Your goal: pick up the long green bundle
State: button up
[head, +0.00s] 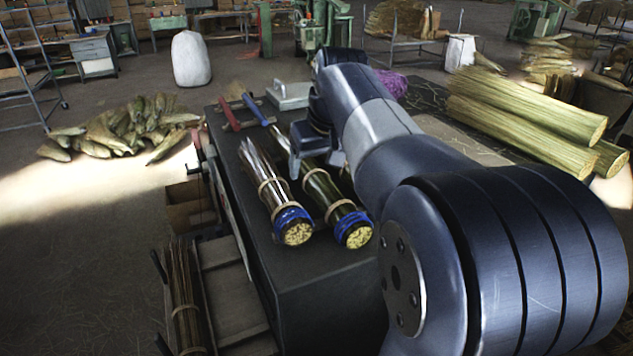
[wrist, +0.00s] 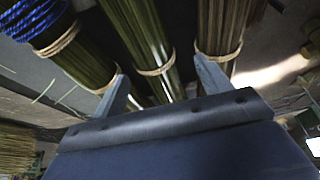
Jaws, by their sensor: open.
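Several tied bundles lie side by side on the dark bench. A green bundle (head: 322,192) with a blue-corded cut end lies in the middle; it appears to be the middle green bundle (wrist: 138,35) in the wrist view, running out of the top of the picture. I cannot tell for sure which bundle is the longest. My gripper (head: 314,160) is open, its fingers (wrist: 162,86) apart to either side of the middle bundle near its tan tie. A browner bundle (head: 264,180) lies left. Another green bundle (wrist: 72,52) with blue cord shows left in the wrist view; my arm mostly hides it in the head view.
The dark bench top (head: 315,262) is bare in front. Thick pale-green straw rolls (head: 525,112) lie at right. Red-handled and blue-handled tools (head: 240,115) and a purple coil (head: 392,83) lie farther back. A crate with stalks (head: 185,300) stands at lower left.

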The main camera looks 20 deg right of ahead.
jog(key=shift+d+p+x, duration=0.2)
jog(key=shift+p+x, duration=0.2)
jog(key=shift+x, duration=1.1)
jog(key=shift+d+p+x, duration=0.2)
jog(key=shift+p+x, duration=0.15)
jog(key=shift+x, duration=1.15)
jog(key=shift+s, duration=0.15)
jog(key=shift+c, duration=0.5)
jog(key=c, duration=1)
notch_tip(320, 180, up, 10)
jog(key=b, duration=0.1)
